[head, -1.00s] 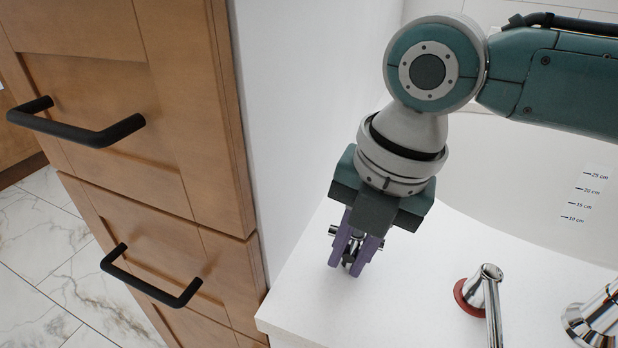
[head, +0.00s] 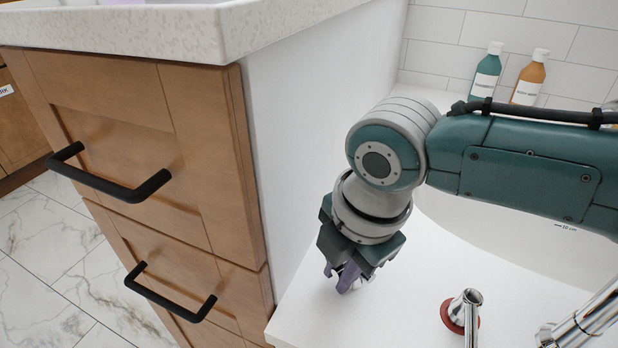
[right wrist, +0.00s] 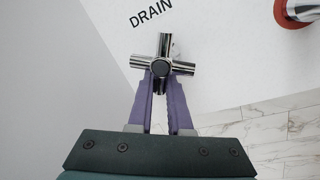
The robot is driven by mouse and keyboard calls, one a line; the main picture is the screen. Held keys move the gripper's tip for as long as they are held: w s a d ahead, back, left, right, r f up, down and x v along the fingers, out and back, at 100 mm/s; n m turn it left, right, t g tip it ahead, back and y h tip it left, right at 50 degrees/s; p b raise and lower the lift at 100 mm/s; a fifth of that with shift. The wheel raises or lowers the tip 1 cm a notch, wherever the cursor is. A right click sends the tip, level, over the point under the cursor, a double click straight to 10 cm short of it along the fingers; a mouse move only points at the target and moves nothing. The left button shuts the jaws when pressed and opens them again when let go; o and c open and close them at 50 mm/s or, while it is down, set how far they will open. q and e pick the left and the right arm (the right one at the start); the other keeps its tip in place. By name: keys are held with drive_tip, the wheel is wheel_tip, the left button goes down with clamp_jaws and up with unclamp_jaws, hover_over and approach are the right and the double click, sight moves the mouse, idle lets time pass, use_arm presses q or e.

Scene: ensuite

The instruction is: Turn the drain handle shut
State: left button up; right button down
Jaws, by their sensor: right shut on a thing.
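The drain handle (right wrist: 160,68) is a chrome cross with a dark round hub, beside the printed word "DRAIN" in the right wrist view. My right gripper (right wrist: 161,86) has its two purple fingers on either side of the lower spoke and is shut on the handle. In the head view my right gripper (head: 347,279) points down at the white tub ledge (head: 395,318), and its fingers and palm hide most of the handle. My left gripper is not in view.
A chrome fitting with a red base ring (head: 461,312) stands right of my gripper, with a chrome spout (head: 590,318) farther right. A wooden drawer cabinet (head: 150,160) with black pulls stands left. Teal (head: 486,72) and orange (head: 530,78) bottles stand at the back.

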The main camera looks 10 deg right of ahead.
drive_tip(key=m, duration=0.2)
drive_tip(key=m+p, duration=0.1)
drive_tip(key=shift+w+a+r+h, duration=0.15)
drive_tip(key=shift+w+h, duration=0.1)
drive_tip(key=shift+h, duration=0.05)
drive_tip(key=m, duration=0.2)
drive_tip(key=shift+w+m+h+p, duration=0.3)
drive_tip(key=shift+p, duration=0.1)
drive_tip(key=m, duration=0.3)
drive_tip(key=shift+w+h, duration=0.3)
drive_tip(key=shift+w, duration=0.05)
drive_tip(key=shift+w+d+m, duration=0.1)
drive_tip(key=shift+w+m, duration=0.05)
drive_tip(key=shift+m, duration=0.65)
drive_tip(key=shift+w+d+m, duration=0.1)
drive_tip(key=shift+m, duration=0.7)
drive_tip(key=shift+b, duration=0.3)
drive_tip(key=c, duration=0.9)
unclamp_jaws()
drive_tip(key=shift+o, duration=0.2)
